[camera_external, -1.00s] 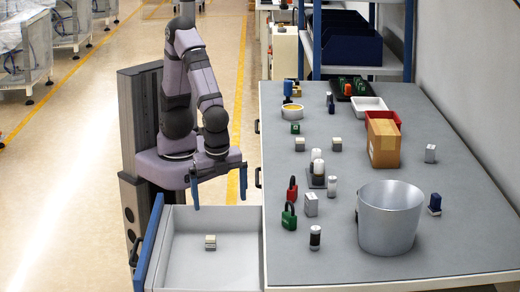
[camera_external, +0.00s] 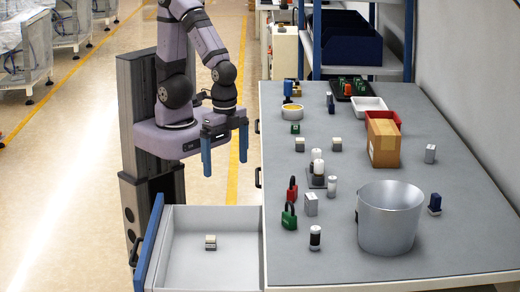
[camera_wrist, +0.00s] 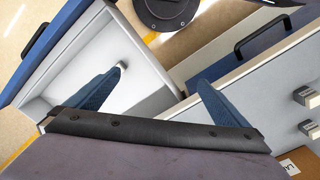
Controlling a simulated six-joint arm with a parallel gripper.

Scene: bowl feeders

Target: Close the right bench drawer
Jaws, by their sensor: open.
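The bench drawer (camera_external: 178,225) stands pulled out from the left side of the bench. It has a blue front panel (camera_external: 150,240) with a dark handle (camera_external: 134,252). A small beige and grey block (camera_external: 210,242) lies on the drawer floor. In the wrist view the open drawer (camera_wrist: 68,72) is at upper left, with its blue front (camera_wrist: 45,45) at the far left. My gripper (camera_external: 224,172) is open and empty, fingers pointing down, above and behind the drawer's back-side wall. Its blue fingers also show in the wrist view (camera_wrist: 160,92), apart from the drawer.
The grey bench top (camera_external: 345,225) carries a metal bucket (camera_external: 390,220), a cardboard box (camera_external: 383,143), padlocks (camera_external: 289,216) and several small parts. Another drawer with a blue front and black handle (camera_wrist: 262,36) shows shut in the wrist view.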

